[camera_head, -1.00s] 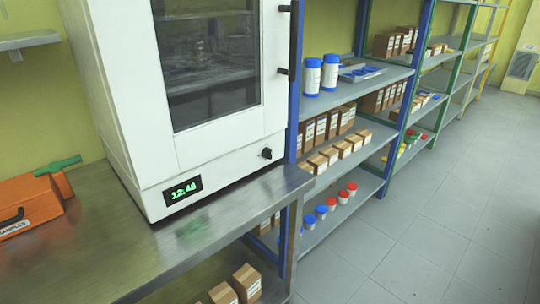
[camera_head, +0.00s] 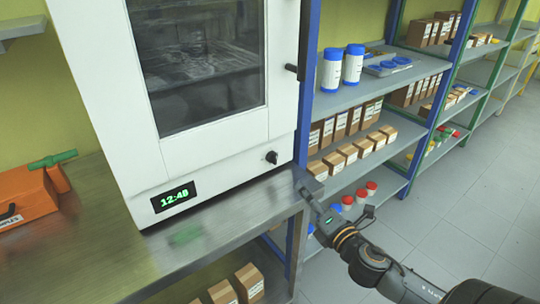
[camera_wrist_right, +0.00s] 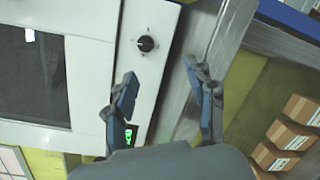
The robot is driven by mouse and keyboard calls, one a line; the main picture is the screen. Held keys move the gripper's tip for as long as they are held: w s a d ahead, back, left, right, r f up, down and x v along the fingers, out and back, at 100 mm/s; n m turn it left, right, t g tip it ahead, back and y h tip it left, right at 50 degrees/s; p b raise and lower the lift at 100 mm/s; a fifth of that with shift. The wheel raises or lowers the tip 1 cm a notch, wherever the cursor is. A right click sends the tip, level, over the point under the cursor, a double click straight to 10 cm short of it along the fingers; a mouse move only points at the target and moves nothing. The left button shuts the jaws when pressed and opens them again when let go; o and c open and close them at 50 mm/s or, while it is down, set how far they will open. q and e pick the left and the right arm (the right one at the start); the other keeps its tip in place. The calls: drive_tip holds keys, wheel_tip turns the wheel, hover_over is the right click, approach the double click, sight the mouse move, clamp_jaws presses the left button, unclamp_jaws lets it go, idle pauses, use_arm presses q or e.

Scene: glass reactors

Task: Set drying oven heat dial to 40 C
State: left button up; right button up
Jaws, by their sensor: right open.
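The white drying oven (camera_head: 110,120) stands on a steel bench, its glass door closed. Its black heat dial (camera_head: 271,157) sits at the lower right of the front, and the green display (camera_head: 174,196) reads 12:48. My right gripper (camera_head: 312,200) is at the bench's right corner, below and right of the dial, touching nothing that I can see. In the right wrist view the dial (camera_wrist_right: 147,43) has a light pointer mark and lies ahead of the open, empty fingers (camera_wrist_right: 160,82). The scale around it is too small to read. My left gripper is not in view.
The steel bench (camera_head: 110,262) has free room in front of the oven. An orange case (camera_head: 22,197) with a green tool stands at left. Blue-framed shelves (camera_head: 350,95) with bottles, boxes and jars stand close at right. Floor is clear beyond.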

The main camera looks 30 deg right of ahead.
sight(276, 160)
drive_tip(key=shift+n, duration=0.3)
drive_tip(key=w, duration=0.4)
drive_tip(key=w+r+p, duration=0.1)
drive_tip(key=w, duration=0.3)
drive_tip(key=w+r+p, duration=0.1)
drive_tip(key=w, duration=0.3)
drive_tip(key=shift+w+a+r, duration=0.1)
drive_tip(key=shift+w+r, duration=0.05)
drive_tip(key=shift+w, duration=0.75)
drive_tip(key=c, duration=1.1)
